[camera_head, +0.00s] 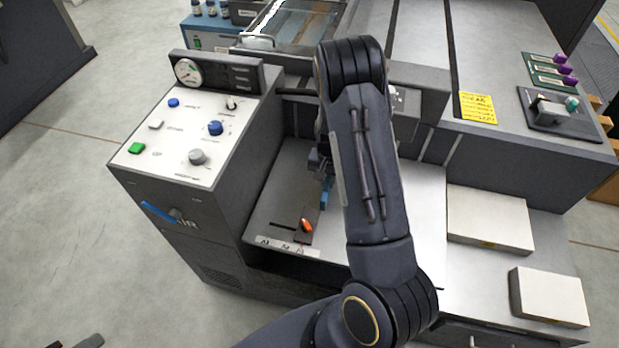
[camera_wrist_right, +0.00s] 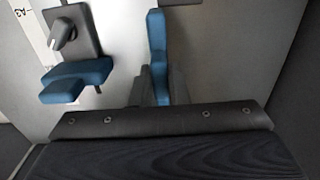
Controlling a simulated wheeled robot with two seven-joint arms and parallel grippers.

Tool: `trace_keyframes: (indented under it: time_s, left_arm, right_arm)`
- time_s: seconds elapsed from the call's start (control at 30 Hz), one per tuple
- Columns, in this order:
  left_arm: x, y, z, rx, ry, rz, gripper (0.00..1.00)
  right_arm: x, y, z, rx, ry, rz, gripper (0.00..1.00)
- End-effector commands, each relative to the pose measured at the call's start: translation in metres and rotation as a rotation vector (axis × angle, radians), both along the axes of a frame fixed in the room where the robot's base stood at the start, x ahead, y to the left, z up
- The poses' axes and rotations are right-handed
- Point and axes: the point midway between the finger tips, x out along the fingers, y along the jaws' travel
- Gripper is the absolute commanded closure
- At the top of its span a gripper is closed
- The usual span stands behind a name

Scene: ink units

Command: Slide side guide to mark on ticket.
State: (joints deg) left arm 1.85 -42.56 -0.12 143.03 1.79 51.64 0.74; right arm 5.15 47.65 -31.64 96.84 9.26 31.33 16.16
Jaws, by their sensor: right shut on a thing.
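In the right wrist view a dark plate with a grey lever (camera_wrist_right: 63,35) lies beside a label reading A3. Blue parts show there, but I cannot tell which belong to guide or fingers. The yellow ticket (camera_head: 478,108) lies on the machine at the right, its writing too small to read. Only dark tips of my left gripper (camera_head: 78,343) show.
A control panel (camera_head: 185,135) with knobs and buttons stands left of the deck. The label strip (camera_head: 283,246) runs along the deck's front edge. Two pale blocks (camera_head: 489,220) (camera_head: 548,296) sit on the right. A small dark device (camera_head: 558,114) lies beyond the ticket.

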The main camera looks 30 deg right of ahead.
Motion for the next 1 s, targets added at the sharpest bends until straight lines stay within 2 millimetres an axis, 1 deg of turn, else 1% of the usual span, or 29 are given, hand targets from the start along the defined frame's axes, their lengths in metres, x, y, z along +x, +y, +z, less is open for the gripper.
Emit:
trace_keyframes:
  time_s: [0.1, 0.33, 0.37, 0.5, 0.77, 0.83, 0.93, 1.0]
  left_arm:
    - [0.0, 0.0, -0.001, 0.0, 0.0, 0.0, 0.64]
    - [0.0, 0.0, -0.001, 0.0, 0.0, 0.0, 0.64]
    - [0.0, 0.0, -0.001, 0.0, 0.0, 0.0, 0.64]
    - [0.0, 0.0, -0.001, 0.0, 0.0, 0.0, 0.64]
    - [0.0, 0.0, -0.001, 0.0, 0.0, 0.0, 0.64]
    - [0.0, 0.0, -0.001, 0.0, 0.0, 0.0, 0.64]
    - [0.0, 0.0, -0.001, 0.0, 0.0, 0.0, 0.64]
    - [0.0, 0.0, -0.001, 0.0, 0.0, 0.0, 0.64]
  right_arm:
    - [-0.004, -0.004, 0.0, -0.001, -0.001, 0.0, 1.0]
    - [-0.005, -0.005, 0.0, -0.003, 0.002, 0.001, 1.0]
    - [-0.005, -0.005, 0.0, -0.003, 0.002, 0.001, 0.83]
    - [-0.005, -0.005, 0.0, -0.003, 0.002, 0.0, 0.65]
    - [-0.004, -0.003, 0.001, -0.001, -0.001, 0.001, 0.64]
    - [-0.003, -0.003, 0.003, -0.001, -0.002, 0.001, 0.64]
    - [-0.002, -0.003, 0.015, -0.002, -0.006, 0.001, 0.64]
    - [-0.002, -0.003, 0.026, -0.001, -0.006, 0.0, 0.64]
